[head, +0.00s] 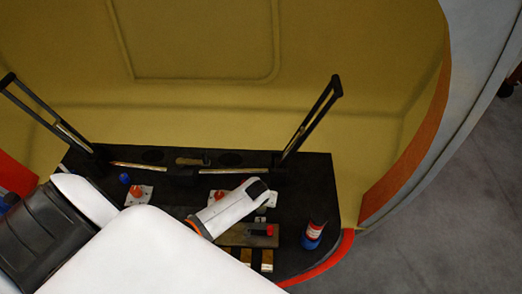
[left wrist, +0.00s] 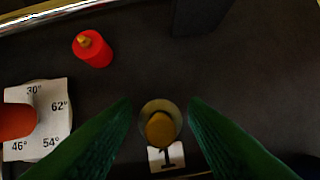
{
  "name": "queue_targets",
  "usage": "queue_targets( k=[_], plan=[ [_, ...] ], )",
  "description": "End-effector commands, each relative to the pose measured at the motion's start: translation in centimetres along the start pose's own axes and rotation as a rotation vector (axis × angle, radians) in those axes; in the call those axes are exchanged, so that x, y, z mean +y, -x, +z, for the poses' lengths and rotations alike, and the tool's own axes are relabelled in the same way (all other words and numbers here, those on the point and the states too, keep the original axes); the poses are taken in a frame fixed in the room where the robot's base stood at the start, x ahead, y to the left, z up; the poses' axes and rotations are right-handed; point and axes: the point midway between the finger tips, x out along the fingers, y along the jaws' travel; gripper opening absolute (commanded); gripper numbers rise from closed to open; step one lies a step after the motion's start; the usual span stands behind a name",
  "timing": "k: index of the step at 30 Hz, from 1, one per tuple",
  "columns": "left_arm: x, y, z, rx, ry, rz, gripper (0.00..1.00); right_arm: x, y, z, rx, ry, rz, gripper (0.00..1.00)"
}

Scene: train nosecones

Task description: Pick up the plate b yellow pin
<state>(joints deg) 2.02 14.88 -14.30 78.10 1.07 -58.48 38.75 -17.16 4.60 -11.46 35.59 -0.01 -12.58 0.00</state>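In the left wrist view, a dull yellow pin (left wrist: 160,129) with a paler round rim shows end-on between my fingers. A small white label plate (left wrist: 166,157) with a dark mark lies just below it in the picture. My left gripper (left wrist: 160,106) is open, one green finger on each side of the pin, with a visible gap at both sides. In the head view my left arm reaches in over the black table, and it hides the fingers and the pin. Which plate is plate b cannot be told. My right gripper is not in view.
A red pin-like piece (left wrist: 95,51) stands at upper left in the wrist view. A white plate with degree numbers (left wrist: 57,105) lies at left under an orange piece. In the head view, a blue-and-red bottle (head: 313,234) stands near the right end of the black table (head: 318,180).

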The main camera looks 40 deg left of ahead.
Motion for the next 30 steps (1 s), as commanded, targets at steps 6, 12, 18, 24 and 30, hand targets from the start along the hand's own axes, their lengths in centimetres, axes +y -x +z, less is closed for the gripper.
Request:
queue_targets(
  k=[6, 12, 18, 24, 30],
  plan=[
    [0.0, 0.0, 0.0, 0.001, 0.000, 0.000, 0.10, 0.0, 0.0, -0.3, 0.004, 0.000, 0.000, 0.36],
    [0.0, 0.0, 0.0, 0.000, 0.000, 0.000, 0.00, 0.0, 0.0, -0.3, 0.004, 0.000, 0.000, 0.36],
    [0.0, 0.2, 0.1, 0.000, 0.000, 0.000, 0.00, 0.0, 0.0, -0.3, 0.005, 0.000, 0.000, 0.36],
    [0.0, 1.6, 0.7, -0.001, 0.000, -0.001, 0.00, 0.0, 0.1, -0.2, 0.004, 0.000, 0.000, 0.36],
    [0.0, 4.4, 1.9, -0.004, 0.000, -0.001, 0.00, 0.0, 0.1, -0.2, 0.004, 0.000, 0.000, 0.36]
  ],
)
